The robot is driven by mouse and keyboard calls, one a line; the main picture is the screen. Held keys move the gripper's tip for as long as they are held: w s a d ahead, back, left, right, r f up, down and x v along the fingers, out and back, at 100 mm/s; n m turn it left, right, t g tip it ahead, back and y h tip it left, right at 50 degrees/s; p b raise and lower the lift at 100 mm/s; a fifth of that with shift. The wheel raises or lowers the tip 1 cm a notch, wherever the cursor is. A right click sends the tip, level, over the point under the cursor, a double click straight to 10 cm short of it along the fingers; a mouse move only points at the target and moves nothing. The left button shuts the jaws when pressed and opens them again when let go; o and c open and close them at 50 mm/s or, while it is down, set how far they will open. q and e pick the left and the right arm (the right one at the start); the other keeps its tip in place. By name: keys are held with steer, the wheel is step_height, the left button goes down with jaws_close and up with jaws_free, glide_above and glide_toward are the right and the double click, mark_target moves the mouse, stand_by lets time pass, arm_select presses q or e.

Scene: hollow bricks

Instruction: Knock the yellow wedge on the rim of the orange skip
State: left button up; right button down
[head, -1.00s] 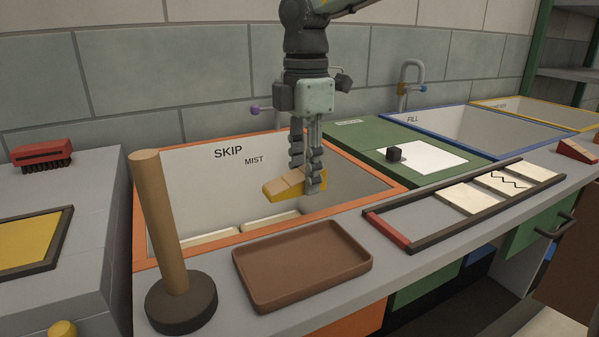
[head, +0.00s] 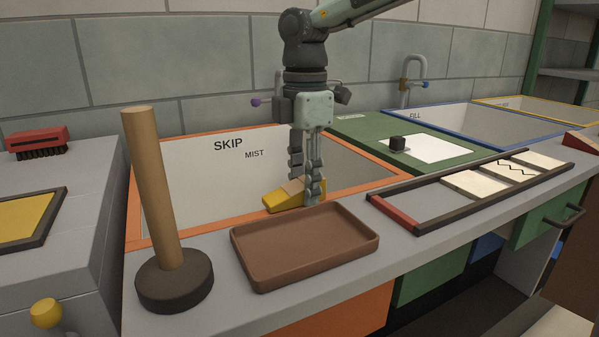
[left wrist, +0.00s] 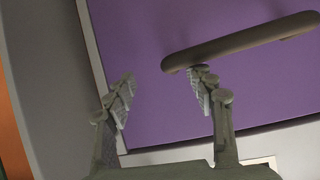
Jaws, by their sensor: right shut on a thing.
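My right gripper (head: 306,192) points down and is shut on the yellow wedge (head: 275,203). The wedge has a tan upper part and its thin end points left. It is at the front rim of the orange skip (head: 187,234), in front of the open basin; I cannot tell whether it touches the rim. The skip's pale inner wall reads SKIP and MIST. In the left wrist view my left gripper (left wrist: 165,88) is open and empty, with a dark bar and a purple panel beyond it.
A brown tray (head: 300,250) sits just in front of the skip. A wooden post on a dark round base (head: 175,280) stands to its left. A dark frame with pale tiles (head: 470,185) lies right.

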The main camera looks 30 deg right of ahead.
steer(key=shift+r+p, duration=1.65)
steer(key=shift+r, duration=1.15)
